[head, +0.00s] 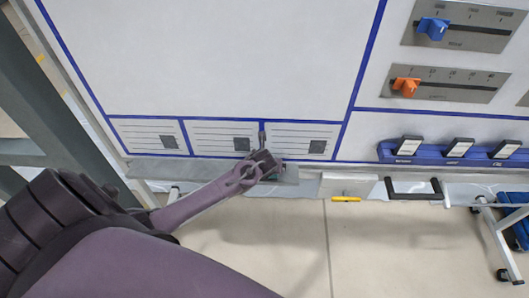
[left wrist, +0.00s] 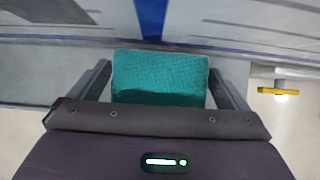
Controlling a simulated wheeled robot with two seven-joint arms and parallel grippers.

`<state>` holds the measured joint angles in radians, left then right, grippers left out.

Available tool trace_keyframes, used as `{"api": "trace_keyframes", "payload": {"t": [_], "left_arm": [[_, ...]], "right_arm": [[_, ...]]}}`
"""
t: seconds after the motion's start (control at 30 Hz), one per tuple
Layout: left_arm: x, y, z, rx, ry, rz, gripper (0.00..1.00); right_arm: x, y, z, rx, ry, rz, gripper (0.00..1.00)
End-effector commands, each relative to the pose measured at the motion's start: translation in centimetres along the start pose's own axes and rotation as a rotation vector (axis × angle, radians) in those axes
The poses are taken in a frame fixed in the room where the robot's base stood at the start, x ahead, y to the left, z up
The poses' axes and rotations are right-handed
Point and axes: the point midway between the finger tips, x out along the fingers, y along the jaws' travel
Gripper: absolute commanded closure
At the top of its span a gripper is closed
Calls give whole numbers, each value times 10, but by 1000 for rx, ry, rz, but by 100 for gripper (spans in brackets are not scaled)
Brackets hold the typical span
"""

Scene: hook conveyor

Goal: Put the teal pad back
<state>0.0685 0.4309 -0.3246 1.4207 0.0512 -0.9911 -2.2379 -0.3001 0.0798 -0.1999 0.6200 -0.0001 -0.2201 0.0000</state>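The teal pad (left wrist: 160,78) is a block with a textured face, seen in the left wrist view between the two fingers of my left gripper (left wrist: 160,88). The fingers lie against its left and right sides, so the gripper looks shut on it. In the head view my left gripper (head: 268,165) is at the lower edge of the whiteboard (head: 225,55), by the grey ledge (head: 160,169). The pad is mostly hidden there by the gripper. I cannot tell whether the pad touches the ledge. My right gripper is not in view.
Lined boxes with dark squares (head: 242,144) run along the board's bottom. To the right are a pale block with a yellow handle (head: 346,199), a black handle (head: 413,196), a blue holder (head: 390,153) with cards, and blue (head: 432,28) and orange (head: 406,87) sliders.

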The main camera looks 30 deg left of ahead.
Motion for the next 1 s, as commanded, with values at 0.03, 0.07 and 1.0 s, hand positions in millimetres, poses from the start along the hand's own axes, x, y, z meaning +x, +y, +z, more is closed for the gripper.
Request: {"api": "trace_keyframes", "payload": {"t": [0.03, 0.07, 1.0], "left_arm": [[0, 0, 0, 0, 0, 0, 0], [0, 0, 0, 0, 0, 0, 0], [-115, 0, 1, -1, 2, -1, 0]], "right_arm": [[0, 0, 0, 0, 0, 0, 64], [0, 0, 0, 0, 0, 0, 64], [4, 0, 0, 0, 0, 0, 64]]}}
